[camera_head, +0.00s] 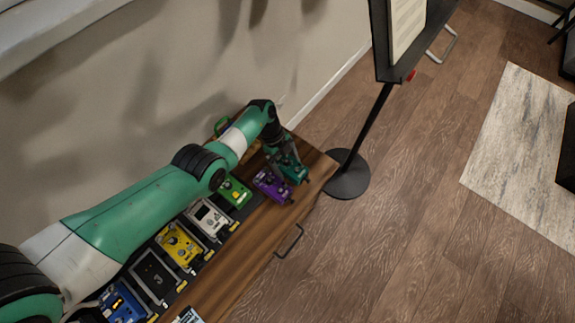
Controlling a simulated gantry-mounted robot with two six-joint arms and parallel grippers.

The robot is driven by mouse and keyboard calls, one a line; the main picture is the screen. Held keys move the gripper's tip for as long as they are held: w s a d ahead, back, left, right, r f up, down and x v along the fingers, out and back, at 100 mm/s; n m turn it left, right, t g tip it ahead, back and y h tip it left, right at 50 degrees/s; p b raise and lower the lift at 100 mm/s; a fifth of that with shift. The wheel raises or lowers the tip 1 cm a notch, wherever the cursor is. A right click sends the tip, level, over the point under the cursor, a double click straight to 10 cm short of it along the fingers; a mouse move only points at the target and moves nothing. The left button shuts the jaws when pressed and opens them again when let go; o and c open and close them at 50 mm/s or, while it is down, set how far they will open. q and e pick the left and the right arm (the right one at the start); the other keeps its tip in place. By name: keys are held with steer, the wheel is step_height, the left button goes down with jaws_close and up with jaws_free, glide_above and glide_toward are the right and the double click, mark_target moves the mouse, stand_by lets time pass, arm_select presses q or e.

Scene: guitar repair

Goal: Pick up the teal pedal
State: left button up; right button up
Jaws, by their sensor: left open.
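The teal pedal (293,170) lies near the far right end of the wooden bench top, right beside the purple pedal. My left gripper (285,156) reaches down over the teal pedal from above. Its jaws are open, and the fingers partly hide the pedal's upper part. I cannot tell whether the fingers touch it. My right gripper is not in view.
Purple (272,185), green (235,192), white (209,219), yellow (180,246), black (155,275) and blue (124,303) pedals line the bench (237,257). A black stand (349,175) rises just beyond its right end. The wall is behind.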

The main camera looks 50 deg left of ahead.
mark_target(291, 168)
arm_select(q)
steer(key=shift+r, duration=0.1)
jaws_close()
stand_by(0.3)
steer(key=shift+r+p, duration=0.5)
steer(key=shift+r, duration=0.05)
step_height(291, 168, up, 3)
steer(key=p, duration=0.3)
steer(key=shift+s+d+r+p, duration=0.1)
steer(key=shift+s+r+p, duration=0.1)
steer(key=shift+p, duration=0.2)
steer(key=s+d+r+p, duration=0.8)
steer(key=s+p, duration=0.3)
steer(key=p, duration=0.5)
steer(key=shift+r+p, duration=0.3)
steer(key=shift+a+m, duration=0.1)
steer(key=shift+m, duration=0.2)
